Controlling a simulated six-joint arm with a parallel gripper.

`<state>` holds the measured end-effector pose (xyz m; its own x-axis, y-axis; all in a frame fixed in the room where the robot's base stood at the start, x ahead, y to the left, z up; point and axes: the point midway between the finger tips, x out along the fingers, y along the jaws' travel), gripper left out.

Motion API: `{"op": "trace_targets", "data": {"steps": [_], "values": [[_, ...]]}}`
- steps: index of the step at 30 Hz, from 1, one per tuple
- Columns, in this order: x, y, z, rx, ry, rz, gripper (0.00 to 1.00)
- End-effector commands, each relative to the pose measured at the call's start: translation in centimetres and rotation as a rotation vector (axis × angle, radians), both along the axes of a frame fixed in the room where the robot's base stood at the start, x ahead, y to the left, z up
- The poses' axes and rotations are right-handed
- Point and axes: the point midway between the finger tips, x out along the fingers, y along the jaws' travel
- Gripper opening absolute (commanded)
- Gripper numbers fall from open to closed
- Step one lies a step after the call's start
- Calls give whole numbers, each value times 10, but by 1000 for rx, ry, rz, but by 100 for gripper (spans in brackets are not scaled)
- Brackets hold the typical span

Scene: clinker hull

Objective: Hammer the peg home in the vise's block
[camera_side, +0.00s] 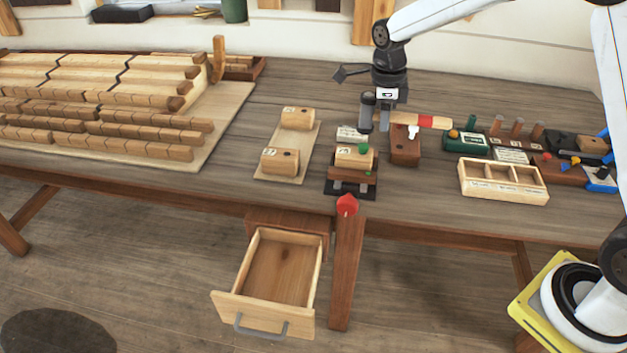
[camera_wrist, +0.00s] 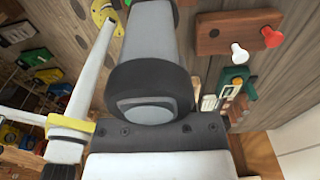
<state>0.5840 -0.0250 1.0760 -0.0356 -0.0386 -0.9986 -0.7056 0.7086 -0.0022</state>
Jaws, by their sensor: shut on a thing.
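The handle lies nearly level and points right. The grey hammer head (camera_side: 367,113) is at the left end, above the vise and apart from the block in this view. The vise (camera_side: 350,187) stands at the table's front edge and holds a pale wooden block (camera_side: 350,157). A green-topped peg (camera_side: 364,148) stands up a little from the block. My fingertips and the hammer are not clear in the wrist view.
Two pale blocks (camera_side: 281,160) lie on a board left of the vise. A dark wooden block (camera_side: 405,150) stands right of it. A compartment tray (camera_side: 503,181) and several tools are further right. An open drawer (camera_side: 275,280) hangs below the front edge. The planked hull (camera_side: 95,95) fills the left.

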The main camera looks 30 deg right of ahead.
Motion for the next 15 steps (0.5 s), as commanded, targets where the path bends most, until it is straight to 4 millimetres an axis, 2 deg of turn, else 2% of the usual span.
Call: {"op": "trace_targets", "data": {"steps": [1,7,15], "values": [[1,0,17,0,-8,0,0],[1,0,78,0,-9,-1,0],[0,0,79,1,1,0,0]]}}
